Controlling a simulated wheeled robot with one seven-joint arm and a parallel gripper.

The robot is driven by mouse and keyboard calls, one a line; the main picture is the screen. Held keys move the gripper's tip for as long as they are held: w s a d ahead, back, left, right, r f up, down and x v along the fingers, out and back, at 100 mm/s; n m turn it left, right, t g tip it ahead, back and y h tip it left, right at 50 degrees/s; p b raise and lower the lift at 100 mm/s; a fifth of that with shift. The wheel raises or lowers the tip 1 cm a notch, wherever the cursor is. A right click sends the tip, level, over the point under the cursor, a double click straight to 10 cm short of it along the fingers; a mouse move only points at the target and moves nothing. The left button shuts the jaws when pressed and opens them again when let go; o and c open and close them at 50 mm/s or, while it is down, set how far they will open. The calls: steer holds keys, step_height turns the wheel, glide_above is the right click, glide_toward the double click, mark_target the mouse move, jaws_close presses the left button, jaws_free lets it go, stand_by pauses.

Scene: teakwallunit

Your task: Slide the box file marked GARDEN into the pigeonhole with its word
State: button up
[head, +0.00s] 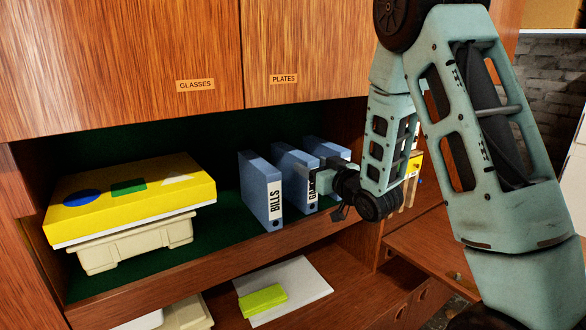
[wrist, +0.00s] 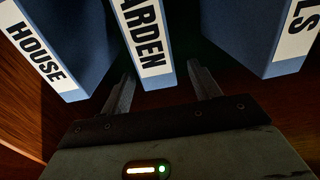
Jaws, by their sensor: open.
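The blue box file marked GARDEN (head: 288,160) stands upright on the green-lined shelf, between two other blue files. In the wrist view its white label (wrist: 142,35) reads "ARDEN", with the first letter cut off. My gripper (head: 318,182) is at the front of the files and partly covers the GARDEN label in the head view. In the wrist view my open gripper (wrist: 161,70) has one finger on each side of the GARDEN file's lower front; I cannot tell whether they touch it. No pigeonhole marked GARDEN shows in either view.
The BILLS file (head: 262,192) and HOUSE file (wrist: 45,50) stand close on either side. A yellow box (head: 130,200) lies on a cream container (head: 135,243) to the left. Cupboard doors marked GLASSES (head: 130,60) and PLATES (head: 305,45) are above.

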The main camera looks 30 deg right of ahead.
mark_target(301, 159)
steer(key=shift+w+f+p, duration=0.15)
steer(key=shift+w+p, duration=0.7)
steer(key=shift+w, duration=2.15)
jaws_close()
